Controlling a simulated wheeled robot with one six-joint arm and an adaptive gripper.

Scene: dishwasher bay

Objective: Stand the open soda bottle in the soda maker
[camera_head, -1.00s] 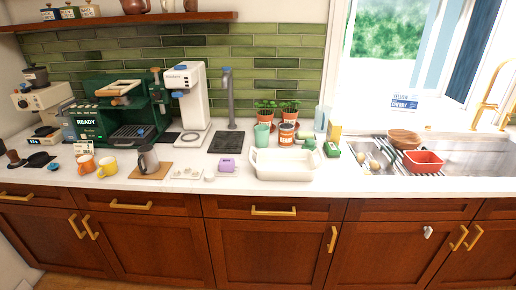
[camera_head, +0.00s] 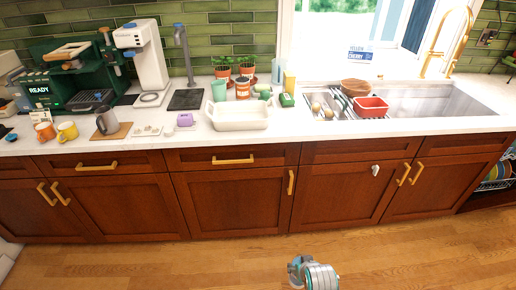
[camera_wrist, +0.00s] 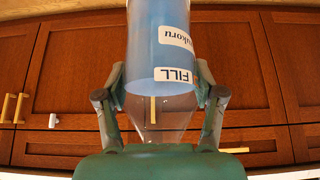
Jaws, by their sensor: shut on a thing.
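My gripper (camera_wrist: 160,88) is shut on the soda bottle (camera_wrist: 150,40), one finger on each side, in the wrist view. The bottle is clear with blue in it and white labels, one reading FILL. Its clear shoulder narrows toward my gripper's green body, which hides the mouth. The wrist view is upside down, with floor at its top, so the bottle looks about upright. The soda maker (camera_head: 150,60), a tall white machine with a blue top part, stands on the counter at the left in the head view.
A green coffee machine (camera_head: 70,75) stands left of the soda maker. A dark drip tray (camera_head: 187,99) under a grey tap (camera_head: 184,50) is to its right. Wooden floor (camera_head: 180,265) is open in front.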

